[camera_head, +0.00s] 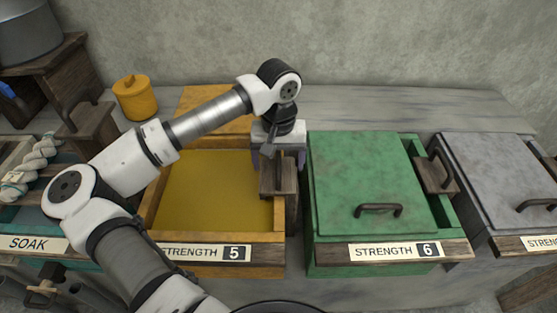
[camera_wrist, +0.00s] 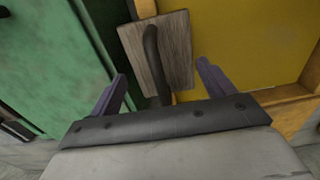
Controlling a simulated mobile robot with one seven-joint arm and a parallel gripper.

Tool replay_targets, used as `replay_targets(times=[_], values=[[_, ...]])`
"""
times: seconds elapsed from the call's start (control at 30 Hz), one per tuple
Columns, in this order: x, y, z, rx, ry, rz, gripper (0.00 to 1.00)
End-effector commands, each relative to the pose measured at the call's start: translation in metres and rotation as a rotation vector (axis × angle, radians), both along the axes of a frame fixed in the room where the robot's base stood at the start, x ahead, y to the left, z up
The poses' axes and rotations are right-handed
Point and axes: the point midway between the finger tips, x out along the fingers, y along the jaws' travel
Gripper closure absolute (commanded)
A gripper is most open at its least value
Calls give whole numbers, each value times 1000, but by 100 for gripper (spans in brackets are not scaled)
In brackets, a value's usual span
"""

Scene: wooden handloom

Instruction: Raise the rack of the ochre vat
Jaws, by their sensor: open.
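The ochre vat (camera_head: 158,214), labelled STRENGTH 5, stands open in the middle of the head view, with a flat dark yellow surface inside. At its right side is the rack's wooden end plate (camera_head: 280,180) with a dark upright handle. In the wrist view the plate (camera_wrist: 178,50) and the curved black handle (camera_wrist: 151,52) show clearly. My gripper (camera_head: 278,158) is above the plate, pointing down. In the wrist view its purple fingers (camera_wrist: 160,84) are apart, one to each side of the handle. Neither finger visibly touches it. My arm hides part of the vat's left side.
A lidded green vat (camera_head: 365,185), STRENGTH 6, is close on the right, with its own rack plate (camera_head: 435,172). A grey vat (camera_head: 500,175) is further right. A soak vat (camera_head: 35,243) with rope is at left. An ochre pot (camera_head: 135,98) stands behind.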

Motion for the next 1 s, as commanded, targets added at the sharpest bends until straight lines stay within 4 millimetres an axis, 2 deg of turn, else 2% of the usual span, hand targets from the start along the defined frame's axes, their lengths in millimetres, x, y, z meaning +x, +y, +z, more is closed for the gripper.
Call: replay_targets(times=[0.73,1.0], values=[[0,0,-5,0,-1,0,18],[0,0,-5,0,-1,0,52]])
